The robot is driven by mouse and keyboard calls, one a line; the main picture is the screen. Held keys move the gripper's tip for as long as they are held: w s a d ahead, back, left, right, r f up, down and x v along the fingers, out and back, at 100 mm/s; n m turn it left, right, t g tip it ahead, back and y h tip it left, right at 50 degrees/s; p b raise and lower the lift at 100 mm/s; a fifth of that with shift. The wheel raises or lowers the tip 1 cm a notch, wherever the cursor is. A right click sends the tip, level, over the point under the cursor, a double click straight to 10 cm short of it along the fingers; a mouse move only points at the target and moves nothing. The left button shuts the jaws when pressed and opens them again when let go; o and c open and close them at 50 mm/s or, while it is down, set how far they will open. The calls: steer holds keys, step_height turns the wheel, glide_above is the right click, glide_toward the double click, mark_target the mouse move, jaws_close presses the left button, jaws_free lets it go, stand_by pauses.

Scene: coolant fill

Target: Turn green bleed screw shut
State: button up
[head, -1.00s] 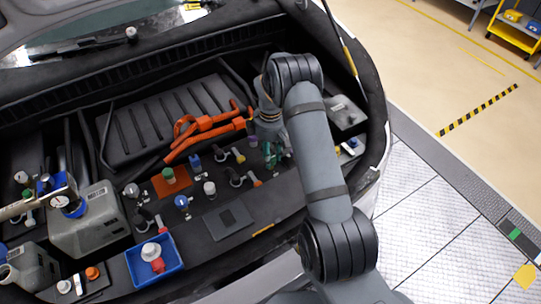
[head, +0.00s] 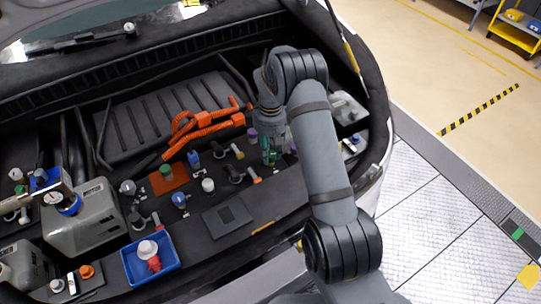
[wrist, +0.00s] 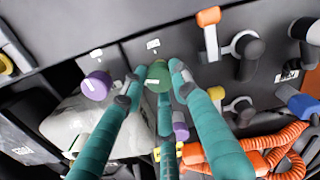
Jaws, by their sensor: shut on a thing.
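The green bleed screw (wrist: 158,76) is a round green knob on a dark panel in the wrist view. My gripper (wrist: 155,78) has teal fingers on both sides of the knob, and a third teal part comes up from below it. The fingers are shut on the knob. In the head view my gripper (head: 270,157) points down into the right side of the engine bay, and its fingers and arm hide the screw there.
Purple knobs (wrist: 96,86) sit close by in the wrist view. An orange-handled valve (wrist: 209,18) and a yellow-handled valve (wrist: 238,105) are to the right. Orange hoses (head: 205,121) lie left of my gripper. A blue tray (head: 137,274) and grey tank (head: 92,222) stand further left.

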mark_target(270, 154)
steer(key=m+b, duration=0.2)
steer(key=m, duration=0.1)
steer(key=shift+f+m, duration=0.15)
steer(key=shift+m, duration=0.15)
steer(key=m+b, duration=0.2)
steer(key=m, duration=0.1)
steer(key=shift+m+b, duration=0.3)
steer(key=shift+b, duration=0.05)
steer(key=m+b, duration=0.2)
steer(key=m, duration=0.1)
steer(key=shift+m, duration=0.3)
steer(key=shift+m+b, duration=0.6)
steer(key=shift+m, duration=0.9)
steer(key=o, duration=1.1)
steer(key=shift+o, duration=0.2)
step_height(270, 154, up, 12)
steer(key=shift+r, duration=0.2)
